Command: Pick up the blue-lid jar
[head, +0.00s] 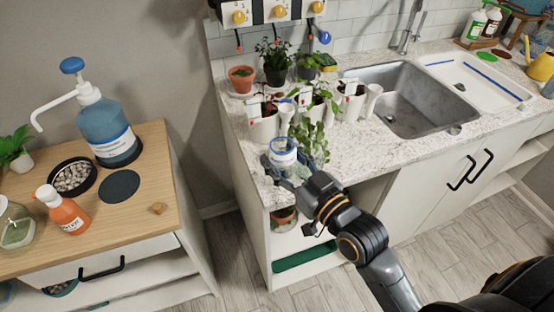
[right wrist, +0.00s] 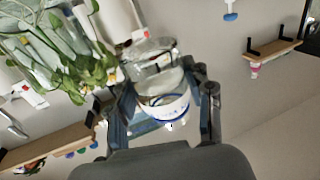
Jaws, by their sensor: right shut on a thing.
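The blue-lid jar (head: 283,147) is a small clear jar with a white and blue top. It is at the front left edge of the granite counter, in front of the potted plants. My right gripper (head: 284,168) is shut on it, with fingers on either side. In the right wrist view the jar (right wrist: 163,105) sits between the two fingers (right wrist: 165,100), its blue-and-white band towards the palm. I cannot tell whether the jar touches the counter. My left gripper is not in view.
White pots with leafy plants (head: 263,128) stand close behind the jar; trailing leaves (head: 311,140) hang right beside it. The steel sink (head: 420,108) is to the right. A wooden cabinet (head: 155,175) with a blue pump bottle (head: 107,133) stands at the left, across a floor gap.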

